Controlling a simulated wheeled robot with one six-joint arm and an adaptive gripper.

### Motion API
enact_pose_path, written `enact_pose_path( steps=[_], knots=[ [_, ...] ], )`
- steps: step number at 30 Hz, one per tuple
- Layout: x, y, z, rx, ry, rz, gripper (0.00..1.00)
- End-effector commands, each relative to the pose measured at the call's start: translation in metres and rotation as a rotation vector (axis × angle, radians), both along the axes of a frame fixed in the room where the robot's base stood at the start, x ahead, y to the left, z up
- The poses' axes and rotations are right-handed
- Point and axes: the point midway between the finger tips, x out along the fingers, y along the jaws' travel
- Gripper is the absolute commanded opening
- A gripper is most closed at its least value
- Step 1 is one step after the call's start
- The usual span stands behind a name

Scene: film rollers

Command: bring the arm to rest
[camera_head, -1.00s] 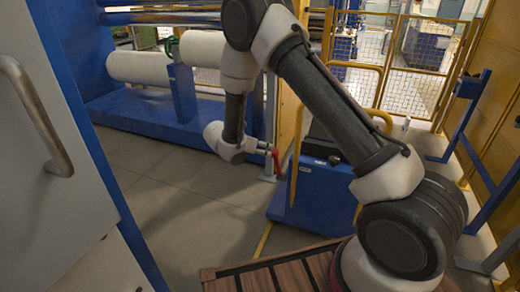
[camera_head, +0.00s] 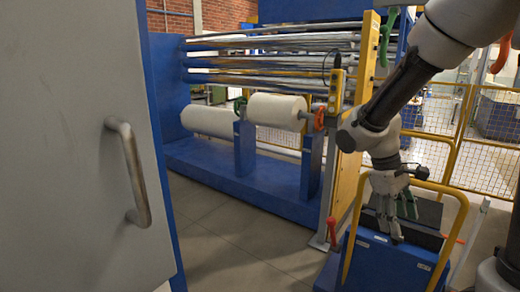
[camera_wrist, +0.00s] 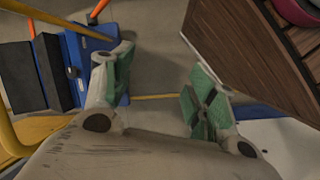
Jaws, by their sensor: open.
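My gripper (camera_head: 402,218) hangs pointing down in the head view, in front of the blue cart with the yellow handle (camera_head: 452,232). It also shows in the wrist view (camera_wrist: 160,92), where its two green-padded fingers are wide apart with only floor seen between them. Nothing is held. My arm comes in from the upper right of the head view and bends down at a light grey joint. In the wrist view the blue cart (camera_wrist: 72,72) lies to the left of the fingers.
A grey cabinet door with a metal handle (camera_head: 130,172) fills the left. White film rolls (camera_head: 275,108) sit on the blue machine behind. Yellow mesh fencing (camera_head: 497,130) stands at the back right. Open floor (camera_head: 235,245) lies between cabinet and cart.

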Motion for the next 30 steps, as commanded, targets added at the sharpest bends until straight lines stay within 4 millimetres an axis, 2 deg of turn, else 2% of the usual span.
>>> enact_pose_path(
  steps=[1, 6, 12, 19, 30],
  knots=[
    [-0.016, -0.002, 0.015, 0.051, -0.055, -0.079, 0.57],
    [-0.064, -0.001, 0.052, 0.219, -0.221, -0.298, 0.57],
    [-0.102, -0.007, 0.089, 0.352, -0.432, -0.425, 0.57],
    [-0.116, -0.021, 0.12, 0.379, -0.599, -0.462, 0.57],
    [-0.118, -0.025, 0.123, 0.376, -0.613, -0.476, 0.57]
  ],
)
